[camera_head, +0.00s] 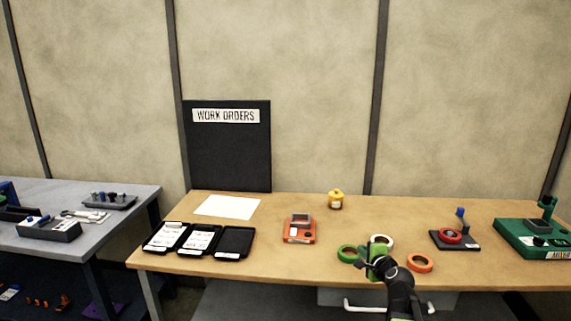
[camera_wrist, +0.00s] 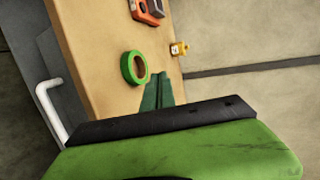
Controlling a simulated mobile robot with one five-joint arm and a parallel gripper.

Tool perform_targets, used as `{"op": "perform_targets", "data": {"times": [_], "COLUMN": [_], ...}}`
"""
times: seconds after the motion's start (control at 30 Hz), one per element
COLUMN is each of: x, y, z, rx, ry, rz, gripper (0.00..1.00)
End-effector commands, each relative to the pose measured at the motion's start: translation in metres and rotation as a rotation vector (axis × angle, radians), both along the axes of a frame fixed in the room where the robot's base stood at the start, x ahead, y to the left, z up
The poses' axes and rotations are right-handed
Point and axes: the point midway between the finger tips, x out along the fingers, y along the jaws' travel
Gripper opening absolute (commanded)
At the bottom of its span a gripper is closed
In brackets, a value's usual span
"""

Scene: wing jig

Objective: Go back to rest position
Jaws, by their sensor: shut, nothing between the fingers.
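My gripper (camera_head: 374,259) is green and black and reaches over the front part of the wooden table, among several tape rings. In the wrist view, its two green fingers (camera_wrist: 157,92) are together with nothing between them. A green ring (camera_head: 348,254) lies just left of the gripper in the head view. It also shows in the wrist view (camera_wrist: 126,70), beside the fingers and apart from them. A white ring (camera_head: 382,241) lies behind the gripper and is partly hidden by it. An orange ring (camera_head: 419,262) lies to its right.
The wooden table (camera_head: 270,265) also holds black trays (camera_head: 234,242), an orange device (camera_head: 299,229), a yellow jar (camera_head: 336,200), a black stand with a red ring (camera_head: 450,236) and a green machine (camera_head: 530,239). A white handle (camera_head: 362,307) is below the front edge. A grey table (camera_head: 110,226) stands left.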

Motion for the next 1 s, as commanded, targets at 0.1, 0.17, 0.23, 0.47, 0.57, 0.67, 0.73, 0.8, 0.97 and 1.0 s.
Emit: {"op": "perform_targets", "data": {"times": [0.1, 0.17, 0.23, 0.47, 0.57, 0.67, 0.73, 0.8, 0.97, 1.0], "x": [-0.025, -0.042, -0.064, -0.131, -0.156, -0.181, -0.197, -0.213, -0.233, -0.232], "y": [0.051, 0.070, 0.086, 0.104, 0.104, 0.102, 0.099, 0.096, 0.090, 0.090], "z": [-0.074, -0.106, -0.139, -0.213, -0.234, -0.251, -0.261, -0.270, -0.251, -0.243], "rx": [-0.243, -0.361, -0.485, -0.773, -0.860, -0.931, -0.974, -1.012, -1.054, -1.053], "ry": [0.152, 0.228, 0.312, 0.534, 0.616, 0.692, 0.744, 0.798, 0.867, 0.866], "rz": [0.236, 0.355, 0.488, 0.834, 0.954, 1.066, 1.140, 1.213, 1.304, 1.303], "gripper": [0.00, 0.00, 0.00, 0.00, 0.00, 0.00, 0.00, 0.00, 0.00, 0.00]}}
